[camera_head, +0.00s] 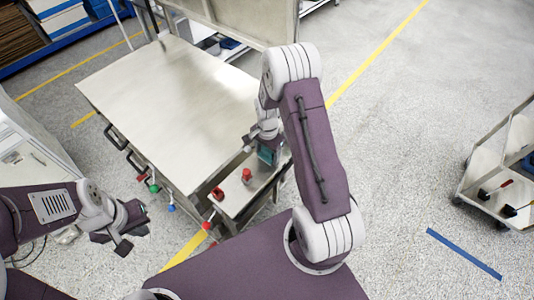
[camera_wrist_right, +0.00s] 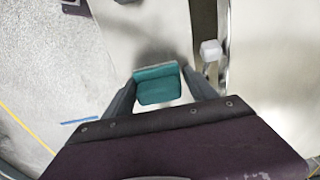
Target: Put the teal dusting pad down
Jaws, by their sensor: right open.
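The teal dusting pad (camera_wrist_right: 158,86) lies between the spread fingers of my right gripper (camera_wrist_right: 160,92) in the right wrist view. The pad (camera_head: 267,155) also shows in the head view, partly hidden by my right arm, over the right end of the narrow front ledge. My right gripper (camera_head: 270,142) is open around it. I cannot tell whether the fingers touch the pad or whether it rests fully on the surface. My left gripper (camera_head: 118,228) is empty, its fingers apart, over the floor left of the bench.
The pale bench top (camera_head: 170,90) is mostly clear. A red knob (camera_head: 246,174) stands on the front ledge left of the pad. Coloured-tipped handles (camera_head: 171,208) stick out at the front. A small white block (camera_wrist_right: 211,50) is right of the pad. A trolley (camera_head: 490,180) stands far right.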

